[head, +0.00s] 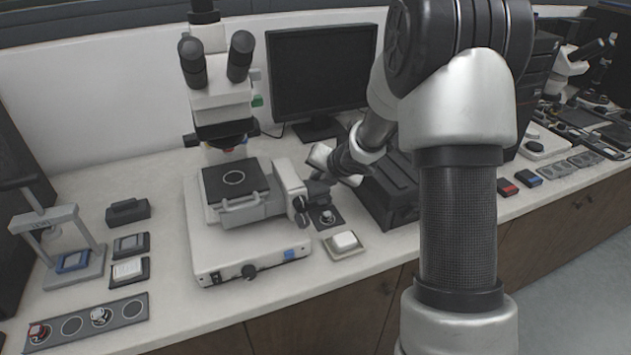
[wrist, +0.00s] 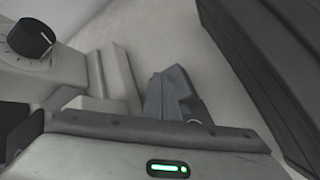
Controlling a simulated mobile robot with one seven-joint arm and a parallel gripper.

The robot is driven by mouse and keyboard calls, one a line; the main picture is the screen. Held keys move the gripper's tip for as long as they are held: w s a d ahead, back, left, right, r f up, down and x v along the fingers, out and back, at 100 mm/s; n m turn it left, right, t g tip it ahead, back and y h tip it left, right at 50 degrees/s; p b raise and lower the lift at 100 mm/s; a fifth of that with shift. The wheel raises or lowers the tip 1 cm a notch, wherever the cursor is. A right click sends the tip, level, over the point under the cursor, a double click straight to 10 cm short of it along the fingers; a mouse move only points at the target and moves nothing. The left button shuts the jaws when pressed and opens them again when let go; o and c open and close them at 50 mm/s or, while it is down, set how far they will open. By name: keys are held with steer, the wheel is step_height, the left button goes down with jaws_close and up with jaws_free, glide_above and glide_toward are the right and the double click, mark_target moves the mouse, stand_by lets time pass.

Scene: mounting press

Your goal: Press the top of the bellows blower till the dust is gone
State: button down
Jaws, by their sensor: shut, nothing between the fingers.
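My gripper (head: 317,188) is at the right side of the microscope stage and points downward. Its dark fingers (wrist: 172,95) look shut, with nothing seen between them. In the wrist view my gripper's own body hides most of what lies under the fingers. No dust can be made out.
The microscope (head: 215,85) with its white base (head: 215,262) and black stage plate (head: 225,180) stands left of my gripper. A white block on a small tray (head: 345,245) lies in front. A dark box (head: 385,190) is close on the right. A monitor (head: 315,70) stands behind.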

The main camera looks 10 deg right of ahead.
mark_target(318, 187)
steer(key=shift+r, duration=0.15)
step_height(318, 187, up, 5)
steer(key=p, duration=0.4)
steer(key=shift+p, duration=0.3)
stand_by(0.8)
